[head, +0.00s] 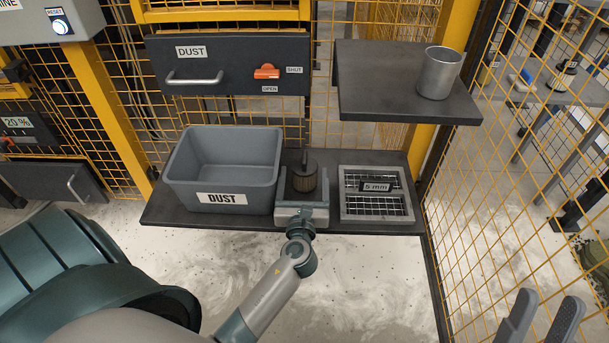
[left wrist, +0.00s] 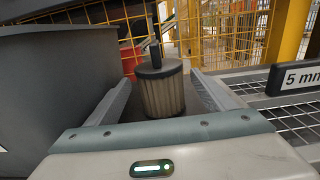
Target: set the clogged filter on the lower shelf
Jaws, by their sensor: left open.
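The clogged filter (head: 303,179), a brownish pleated cylinder with a dark cap and upright handle, stands upright on the dark lower shelf (head: 246,222), between the grey bin and the mesh sieve. My left gripper (head: 303,183) is open, one finger on each side of the filter. In the left wrist view the filter (left wrist: 162,92) stands between the spread fingers, with gaps on both sides; its underside is hidden. My right gripper (head: 545,310) shows only its fingers at the bottom right, apart and empty, away from the shelf.
A grey DUST bin (head: 222,158) stands left of the filter, close to my left gripper. A 5 mm sieve (head: 376,207) lies right of it. An upper shelf (head: 400,104) holds a metal cup (head: 440,73). A DUST drawer (head: 230,68) is behind; yellow mesh fencing surrounds the place.

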